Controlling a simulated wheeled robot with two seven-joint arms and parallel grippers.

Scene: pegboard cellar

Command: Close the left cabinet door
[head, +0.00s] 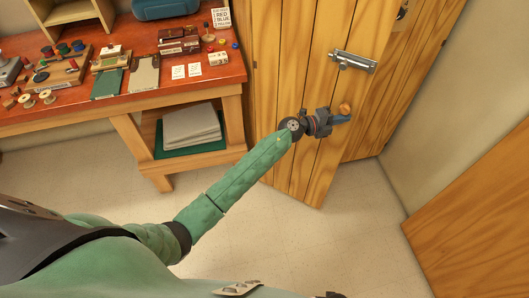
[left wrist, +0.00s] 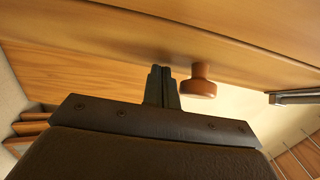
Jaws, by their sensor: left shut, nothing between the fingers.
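The left cabinet door (head: 290,70) is made of upright wooden planks. In the head view its lower free corner stands out from the cabinet, so it looks partly open. A round wooden knob (head: 345,108) sits near its free edge and shows in the left wrist view (left wrist: 198,82). My left gripper (head: 340,119) is shut and empty, just below the knob in the head view. In the left wrist view its closed fingers (left wrist: 162,75) point at the door face beside the knob, not around it. Whether the tips touch the wood I cannot tell.
A metal bolt (head: 352,61) is fixed above the knob. A red-topped workbench (head: 190,82) with tools and small items stands at the left, close to the door's hinge side. Another wooden panel (head: 475,215) stands at the lower right. The tiled floor (head: 330,235) before the door is clear.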

